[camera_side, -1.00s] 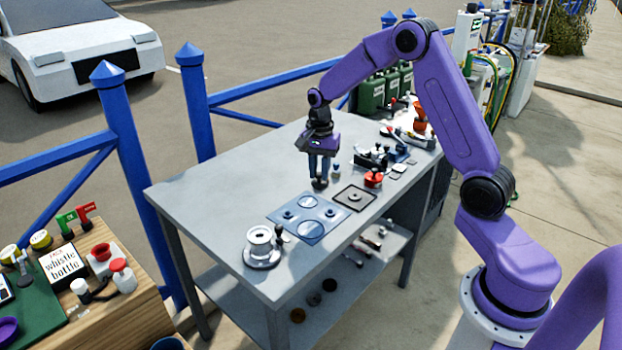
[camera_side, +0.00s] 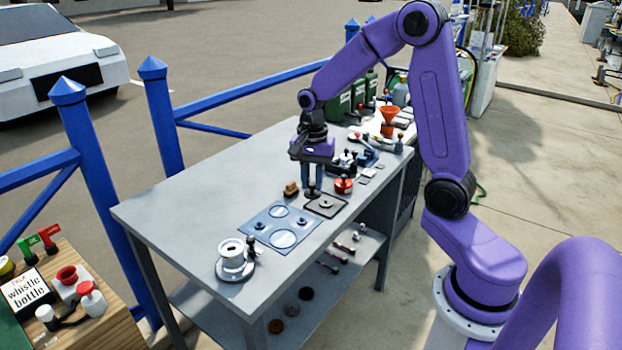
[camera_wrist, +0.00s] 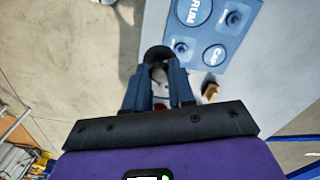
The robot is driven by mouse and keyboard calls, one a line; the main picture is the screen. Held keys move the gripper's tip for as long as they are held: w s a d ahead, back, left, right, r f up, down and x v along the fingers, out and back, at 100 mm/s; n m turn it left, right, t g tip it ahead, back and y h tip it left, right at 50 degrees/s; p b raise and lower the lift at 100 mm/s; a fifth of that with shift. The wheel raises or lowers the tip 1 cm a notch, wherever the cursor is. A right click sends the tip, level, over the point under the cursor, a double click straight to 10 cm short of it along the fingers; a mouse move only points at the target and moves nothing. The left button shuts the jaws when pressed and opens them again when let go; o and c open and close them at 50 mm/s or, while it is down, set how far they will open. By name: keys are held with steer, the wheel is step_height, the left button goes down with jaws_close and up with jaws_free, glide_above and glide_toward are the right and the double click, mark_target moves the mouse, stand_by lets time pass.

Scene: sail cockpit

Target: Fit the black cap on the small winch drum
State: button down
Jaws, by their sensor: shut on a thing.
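My gripper (camera_side: 312,190) is shut on a dark round piece, which looks like the black cap (camera_side: 312,196), and holds it low at the back-left edge of a square dark-edged plate (camera_side: 335,209). I cannot tell whether it touches anything. The cap (camera_wrist: 157,53) shows as a dark disc beyond the fingertips in the wrist view. The white winch drum (camera_side: 232,253) stands upright on a round base at the table's near-left end, well apart from my gripper. A blue mat (camera_side: 262,229) lies between them; the wrist view shows "DRUM" and "CAP" on it.
A small dark knobbed piece (camera_side: 251,243) stands beside the drum. A brown block (camera_side: 291,189) lies left of my gripper. The table's left side (camera_side: 190,200) is clear.

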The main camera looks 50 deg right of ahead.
mark_target(312, 183)
steer(key=shift+r, duration=0.1)
steer(key=shift+r, duration=1.4)
steer(key=w+a+f+n, duration=0.1)
steer(key=w+a, duration=0.1)
steer(key=a, duration=0.4)
steer(key=w+a+f+n, duration=0.2)
steer(key=w+a, duration=0.1)
steer(key=a, duration=0.4)
steer(key=w+a+f+n, duration=0.1)
steer(key=w+a+n, duration=0.1)
steer(key=a, duration=0.5)
steer(key=shift+w+a+f, duration=0.2)
steer(key=shift+w+f, duration=0.1)
steer(key=shift+w, duration=0.25)
steer(key=shift+a+f, duration=0.1)
steer(key=shift+f, duration=1.45)
steer(key=shift+f, duration=0.95)
